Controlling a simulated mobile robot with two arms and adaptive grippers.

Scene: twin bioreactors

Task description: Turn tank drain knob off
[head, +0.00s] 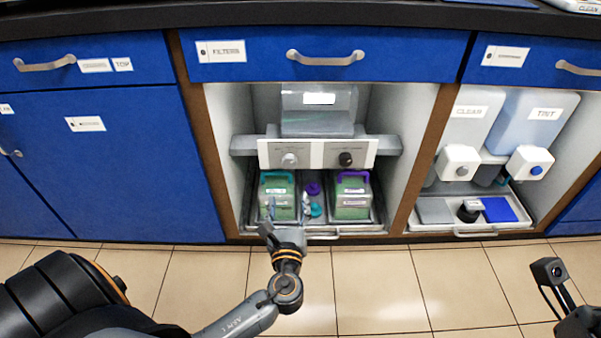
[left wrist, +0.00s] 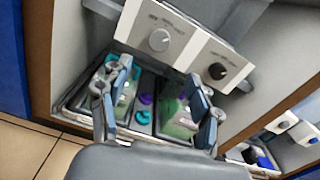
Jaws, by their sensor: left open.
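A white control panel (head: 318,153) in the open middle cabinet bears a light grey knob (head: 289,160) on its left and a black knob (head: 345,159) on its right. The panel labels are too small to read, so I cannot tell which knob is the tank drain. In the left wrist view the grey knob (left wrist: 160,40) and black knob (left wrist: 217,71) both show clear. My left gripper (head: 288,208) is open and empty, below the panel and apart from both knobs.
Two green containers, one with a teal handle (head: 278,195) and one with a purple handle (head: 351,198), stand in a tray under the panel. A clear tank (head: 318,112) sits above it. Brown cabinet dividers (head: 424,150) flank the opening. The tiled floor in front is clear.

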